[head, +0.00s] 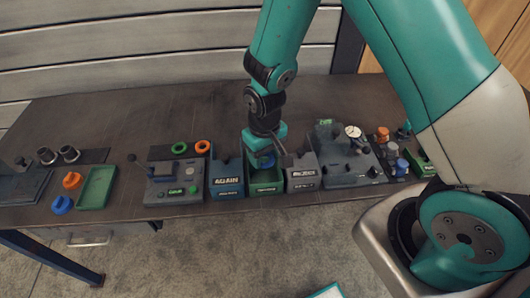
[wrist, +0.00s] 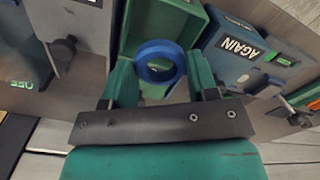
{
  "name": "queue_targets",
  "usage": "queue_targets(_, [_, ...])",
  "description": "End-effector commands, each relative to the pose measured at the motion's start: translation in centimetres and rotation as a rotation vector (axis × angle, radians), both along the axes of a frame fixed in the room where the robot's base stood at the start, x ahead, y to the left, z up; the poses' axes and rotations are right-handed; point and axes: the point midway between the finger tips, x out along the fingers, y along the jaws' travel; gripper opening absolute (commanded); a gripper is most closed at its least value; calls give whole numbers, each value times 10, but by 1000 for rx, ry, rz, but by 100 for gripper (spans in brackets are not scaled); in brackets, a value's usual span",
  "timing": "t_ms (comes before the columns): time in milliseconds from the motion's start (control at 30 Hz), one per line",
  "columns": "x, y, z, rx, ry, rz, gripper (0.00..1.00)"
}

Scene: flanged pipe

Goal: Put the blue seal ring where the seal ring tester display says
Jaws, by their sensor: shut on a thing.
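The blue seal ring (wrist: 158,47) is held between the two fingers of my gripper (wrist: 160,78) in the wrist view. In the head view, my gripper (head: 265,150) points down and the blue ring (head: 265,162) shows under it, partly hidden. The ring is over the opening of the green bin (head: 266,188), the middle of three bins; its exact height cannot be told. The gauge device (head: 345,172) stands right of the bins and carries a small green lit display (head: 325,122); its word is too small to read surely.
A blue bin marked AGAIN (head: 227,186) stands directly left of the green bin. A grey bin (head: 302,178) stands directly right. A lever device (head: 175,185), green tray (head: 97,187) and loose parts lie left. The table's front edge is close before the bins.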

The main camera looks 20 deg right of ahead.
Motion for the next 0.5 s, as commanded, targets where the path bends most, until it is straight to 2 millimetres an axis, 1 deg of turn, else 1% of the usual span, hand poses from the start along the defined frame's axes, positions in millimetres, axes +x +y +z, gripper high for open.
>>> queue_targets(33, [0, 0, -5, 0, 0, 0, 37])
queue_targets(500, [0, 0, -30, 0, 0, 0, 37])
